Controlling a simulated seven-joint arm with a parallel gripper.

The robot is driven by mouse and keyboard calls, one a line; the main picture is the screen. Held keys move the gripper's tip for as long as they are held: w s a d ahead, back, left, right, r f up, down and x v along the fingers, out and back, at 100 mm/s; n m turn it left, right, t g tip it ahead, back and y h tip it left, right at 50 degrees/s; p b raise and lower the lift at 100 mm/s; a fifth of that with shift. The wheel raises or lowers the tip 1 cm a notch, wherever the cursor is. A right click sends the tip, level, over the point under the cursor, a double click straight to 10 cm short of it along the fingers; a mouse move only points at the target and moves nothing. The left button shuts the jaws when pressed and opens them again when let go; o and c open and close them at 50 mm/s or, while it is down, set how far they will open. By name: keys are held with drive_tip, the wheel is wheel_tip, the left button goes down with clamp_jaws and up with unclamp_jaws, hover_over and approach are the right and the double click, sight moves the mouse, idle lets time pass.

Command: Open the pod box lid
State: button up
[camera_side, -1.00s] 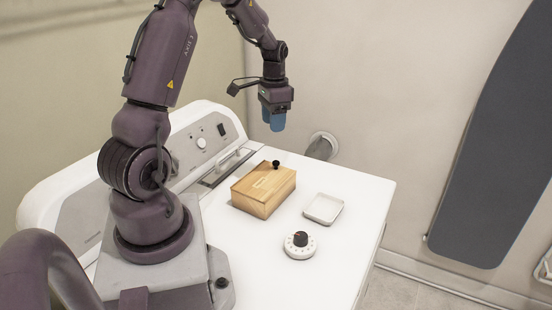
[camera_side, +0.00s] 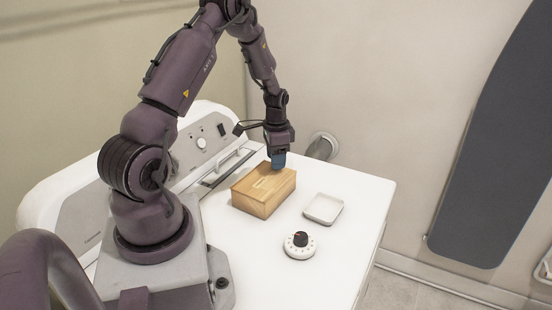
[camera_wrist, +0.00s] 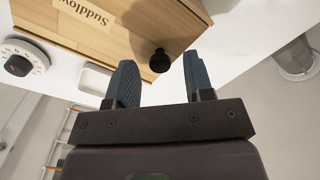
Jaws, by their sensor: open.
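The pod box (camera_side: 262,194) is a light wooden box standing on the white machine top, with its lid (camera_side: 262,183) shut. In the wrist view the lid (camera_wrist: 112,22) carries a label reading "Suddlow", seen upside down. Its black round knob (camera_wrist: 160,61) shows near the lid's edge, between and just beyond my fingertips. My gripper (camera_side: 279,162) is over the far right corner of the box and hides the knob in the side view. In the wrist view my gripper (camera_wrist: 159,75) has its blue fingers apart, with nothing held.
A white dial with a black knob (camera_side: 300,243) and a small white tray (camera_side: 323,209) are right of the box on the machine top (camera_side: 335,250). A control panel (camera_side: 205,140) rises behind. A grey ironing board (camera_side: 490,150) hangs on the wall.

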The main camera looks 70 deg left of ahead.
sight(254, 188)
drive_tip(key=shift+f, duration=0.3)
clamp_jaws()
drive_tip(key=s+d, duration=0.3)
drive_tip(key=s, duration=0.1)
drive_tip(key=s+d, duration=0.4)
unclamp_jaws()
drive_tip(key=shift+r, duration=0.15)
